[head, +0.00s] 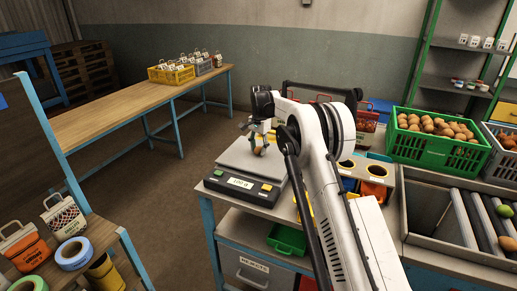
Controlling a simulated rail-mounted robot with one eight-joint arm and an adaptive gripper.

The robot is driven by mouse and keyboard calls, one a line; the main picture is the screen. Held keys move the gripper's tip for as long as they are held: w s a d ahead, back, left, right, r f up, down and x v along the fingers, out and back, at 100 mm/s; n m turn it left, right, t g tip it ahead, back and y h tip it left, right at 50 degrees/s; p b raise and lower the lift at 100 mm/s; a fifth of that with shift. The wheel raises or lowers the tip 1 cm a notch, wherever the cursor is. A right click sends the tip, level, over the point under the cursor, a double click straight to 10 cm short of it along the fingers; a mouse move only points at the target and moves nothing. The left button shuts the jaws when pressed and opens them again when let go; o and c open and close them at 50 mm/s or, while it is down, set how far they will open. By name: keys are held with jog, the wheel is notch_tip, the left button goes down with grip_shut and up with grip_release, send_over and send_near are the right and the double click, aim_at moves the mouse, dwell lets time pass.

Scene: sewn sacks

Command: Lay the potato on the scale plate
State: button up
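The scale (242,186) stands on the grey bench, with a flat light-grey plate (228,158) on top and a lit display that seems to read about 100 g. My gripper (259,147) points down over the plate's right half. A small brown potato (259,151) shows at its fingertips, at or just above the plate. The fingers partly hide it. I cannot tell whether they grip it or stand loose around it, nor whether it touches the plate.
A green crate of potatoes (398,147) stands at right beside a roller conveyor (455,221). Bins with round openings (376,171) sit right of the scale, partly behind my arm. A wooden table (125,108) with small sacks in crates is at back left.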

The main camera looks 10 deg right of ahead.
aim_at(260, 147)
jog(key=o, duration=0.4)
jog(key=shift+r, duration=0.1)
notch_tip(260, 147, up, 12)
jog(key=s+r+n+t, duration=0.2)
jog(key=s+r+n, duration=0.1)
jog(key=s+r, duration=0.95)
jog(key=s+n+t, duration=0.3)
jog(key=s+n, duration=0.1)
jog(key=s, duration=2.6)
jog(key=s+f+n+t, duration=0.2)
jog(key=s+f, duration=0.7)
jog(key=s, duration=0.4)
jog(key=shift+s+n+h+b, duration=0.3)
jog(key=shift+s+b, duration=0.05)
